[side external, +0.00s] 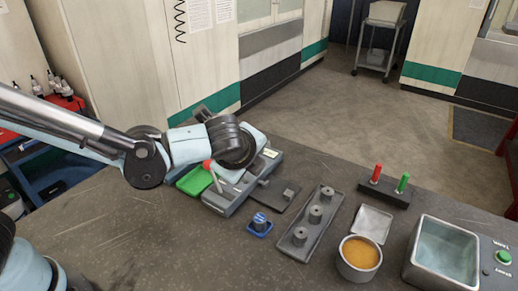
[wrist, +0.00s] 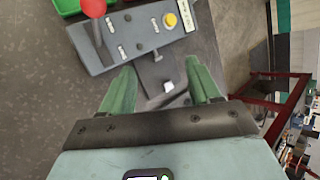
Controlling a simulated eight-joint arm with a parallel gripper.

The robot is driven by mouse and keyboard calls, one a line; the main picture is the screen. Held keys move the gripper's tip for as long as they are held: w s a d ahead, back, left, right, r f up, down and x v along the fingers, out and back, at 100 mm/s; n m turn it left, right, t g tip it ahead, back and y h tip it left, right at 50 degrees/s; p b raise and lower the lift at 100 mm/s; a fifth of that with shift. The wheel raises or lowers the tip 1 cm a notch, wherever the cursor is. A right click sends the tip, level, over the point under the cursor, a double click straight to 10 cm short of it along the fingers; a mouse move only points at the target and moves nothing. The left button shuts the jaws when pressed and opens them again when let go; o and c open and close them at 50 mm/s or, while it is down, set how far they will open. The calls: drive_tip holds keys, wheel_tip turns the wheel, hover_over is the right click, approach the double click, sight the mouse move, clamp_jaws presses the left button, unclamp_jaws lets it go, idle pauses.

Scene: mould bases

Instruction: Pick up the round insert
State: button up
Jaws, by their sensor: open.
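A small round grey-blue piece (side external: 260,218) sits in a blue square holder (side external: 262,230) on the table in the side view; it looks like the round insert, though it is too small to be sure. It does not show in the wrist view. My gripper (wrist: 160,64) is open, its two green fingers apart with nothing held. Between them, below, lie a dark plate and a small pale block (wrist: 168,86). In the side view my wrist is above the grey control box, up and left of the blue holder, and hides the fingers.
A grey plate with round posts (side external: 308,224), an orange-filled pot (side external: 359,256) and a metal basin (side external: 444,250) stand right. The table's front left is clear.

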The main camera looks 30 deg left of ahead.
drive_tip(key=d+f+m+t, duration=0.25)
drive_tip(key=d+m, duration=0.35)
drive_tip(key=d, duration=0.3)
drive_tip(key=m+t+y, duration=0.1)
drive_tip(key=m+t, duration=0.2)
drive_tip(key=m, duration=0.4)
approach(316, 210)
drive_tip(key=shift+w+g, duration=0.25)
drive_tip(key=shift+w, duration=0.25)
drive_tip(key=shift+x, duration=3.8)
clamp_jaws()
